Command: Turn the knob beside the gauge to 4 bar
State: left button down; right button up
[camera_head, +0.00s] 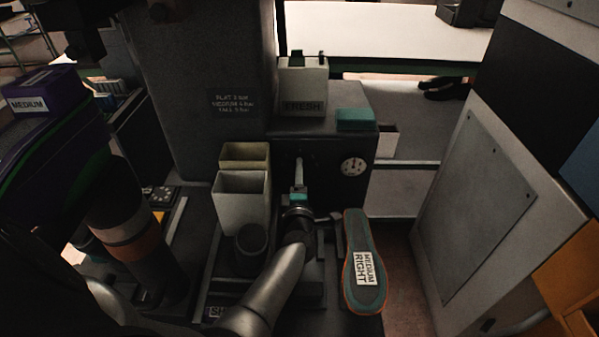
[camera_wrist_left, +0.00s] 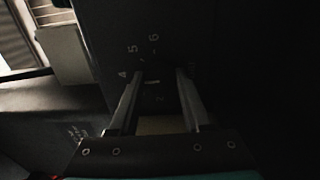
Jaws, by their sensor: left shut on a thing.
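The round white gauge (camera_head: 353,165) is on the dark front of the press, right of my left gripper (camera_head: 299,163); its needle is too small to read. In the head view the gripper reaches that front and covers the knob. In the left wrist view my left gripper (camera_wrist_left: 158,76) has its two fingers on either side of the dark knob (camera_wrist_left: 153,83), shut on it. A short pale mark shows on the knob, and the digits 4, 5 and 6 stand on the panel around it. The mark's exact setting is unclear. My right gripper is not in view.
A shoe sole labelled MEDIUM RIGHT (camera_head: 366,285) lies right of my left arm. Two open bins (camera_head: 241,187) stand close on its left. A teal block (camera_head: 357,120) and a pale box (camera_head: 303,80) sit atop the press. Printed bar settings (camera_head: 233,103) show on the column.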

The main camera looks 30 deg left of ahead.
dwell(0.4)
pick_arm(q)
jog(key=shift+c, duration=1.8)
grip_release()
